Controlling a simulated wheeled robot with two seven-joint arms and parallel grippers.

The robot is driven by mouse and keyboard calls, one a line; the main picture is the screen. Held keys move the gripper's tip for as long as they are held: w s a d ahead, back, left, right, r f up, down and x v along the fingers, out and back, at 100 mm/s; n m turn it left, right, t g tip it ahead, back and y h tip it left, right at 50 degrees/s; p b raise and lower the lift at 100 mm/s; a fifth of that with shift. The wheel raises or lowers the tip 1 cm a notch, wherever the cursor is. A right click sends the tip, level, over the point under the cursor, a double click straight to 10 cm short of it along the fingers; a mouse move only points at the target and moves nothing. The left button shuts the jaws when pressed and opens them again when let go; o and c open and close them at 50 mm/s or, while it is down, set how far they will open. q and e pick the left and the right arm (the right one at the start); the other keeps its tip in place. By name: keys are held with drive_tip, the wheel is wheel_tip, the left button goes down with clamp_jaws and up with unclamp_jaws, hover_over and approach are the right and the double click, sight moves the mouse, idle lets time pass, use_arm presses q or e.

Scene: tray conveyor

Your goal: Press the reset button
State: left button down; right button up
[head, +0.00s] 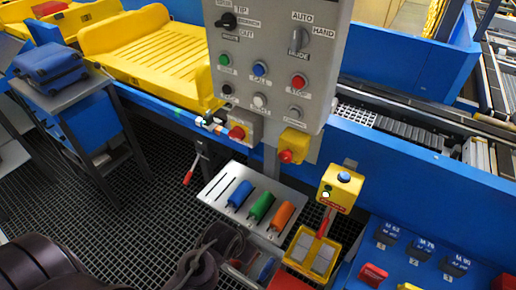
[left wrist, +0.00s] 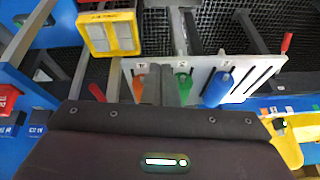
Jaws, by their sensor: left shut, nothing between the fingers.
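The grey control panel (head: 278,55) stands upright at top centre in the head view. It carries a blue button (head: 259,69) between a green button (head: 224,60) and a red one (head: 299,81). The small labels are too blurred to read, so I cannot tell for sure which is reset. My left gripper (left wrist: 162,72) is shut and empty in the left wrist view, over the tool plate. In the head view its dark arm is low, well below the panel. My right gripper is not in view.
A metal plate (head: 212,190) with blue, green and orange handles lies below the panel. A yellow tray (head: 155,62) is behind at left; a blue case (head: 48,62) sits on a stand. Blue rails run across.

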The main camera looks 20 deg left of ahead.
use_arm(q)
drive_tip(key=w+a+r+m+t+y, duration=0.35)
drive_tip(key=w+r+t, duration=0.8)
drive_tip(key=r, duration=0.55)
drive_tip(key=a+r+m+t+y, duration=0.4)
drive_tip(key=r+m+t+y, duration=0.1)
drive_tip(key=r, duration=0.5)
drive_tip(key=shift+w+a+r+t+y+p, duration=0.25)
drive_tip(key=shift+r+t+y, duration=0.2)
drive_tip(key=shift+y, duration=0.8)
drive_tip(key=shift+w+f, duration=0.1)
drive_tip(key=shift+w, duration=0.05)
drive_tip(key=b, duration=0.4)
approach(259, 101)
drive_tip(key=w+a+r, duration=0.3)
drive_tip(key=a+r, duration=0.1)
